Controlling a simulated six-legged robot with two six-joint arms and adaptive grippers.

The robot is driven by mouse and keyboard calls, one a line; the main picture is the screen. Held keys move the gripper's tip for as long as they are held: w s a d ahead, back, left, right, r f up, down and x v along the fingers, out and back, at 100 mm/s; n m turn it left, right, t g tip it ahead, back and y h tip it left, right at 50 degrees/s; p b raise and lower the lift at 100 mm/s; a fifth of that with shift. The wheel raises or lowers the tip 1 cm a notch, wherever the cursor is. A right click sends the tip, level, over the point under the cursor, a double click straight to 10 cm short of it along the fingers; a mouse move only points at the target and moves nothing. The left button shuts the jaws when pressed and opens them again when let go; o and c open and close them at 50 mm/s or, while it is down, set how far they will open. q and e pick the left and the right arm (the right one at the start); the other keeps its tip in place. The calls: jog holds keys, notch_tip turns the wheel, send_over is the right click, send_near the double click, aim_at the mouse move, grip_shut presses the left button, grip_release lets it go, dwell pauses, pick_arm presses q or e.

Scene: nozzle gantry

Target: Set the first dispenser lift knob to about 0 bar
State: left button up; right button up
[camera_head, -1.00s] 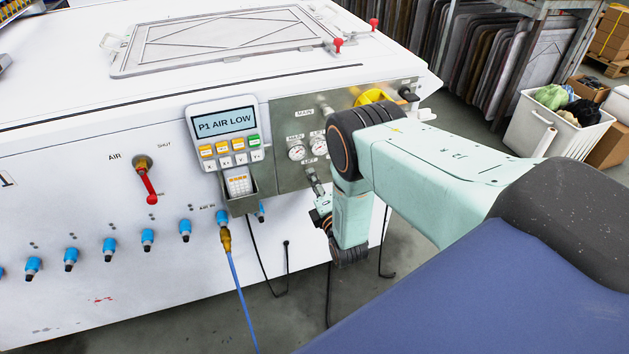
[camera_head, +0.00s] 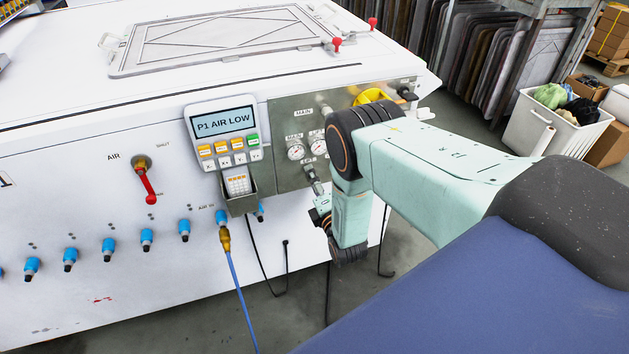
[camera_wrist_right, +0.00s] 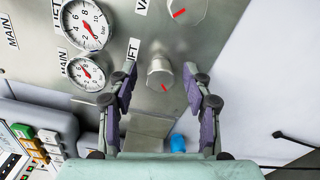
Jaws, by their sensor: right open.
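The lift knob (camera_wrist_right: 160,74) is a grey cylinder with a red mark on its face, on the metal panel. The letters "IFT" show beside it in the right wrist view. My right gripper (camera_wrist_right: 160,84) is open, with one dark finger on each side of the knob; contact is not visible. In the head view, my right gripper (camera_head: 321,206) is partly hidden by my arm, just below the knob (camera_head: 313,177). A small gauge (camera_wrist_right: 86,73) sits left of the knob in the wrist view. My left gripper is not in view.
Another red-marked knob (camera_wrist_right: 184,9) and a larger bar gauge (camera_wrist_right: 84,23) are close by. The keypad display (camera_head: 224,122) reads "P1 AIR LOW". A red air lever (camera_head: 147,180) is farther left. A blue hose (camera_head: 239,300) hangs below the panel.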

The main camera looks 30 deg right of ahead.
jog(key=shift+s, duration=0.1)
jog(key=v, duration=1.1)
jog(key=shift+s, duration=0.4)
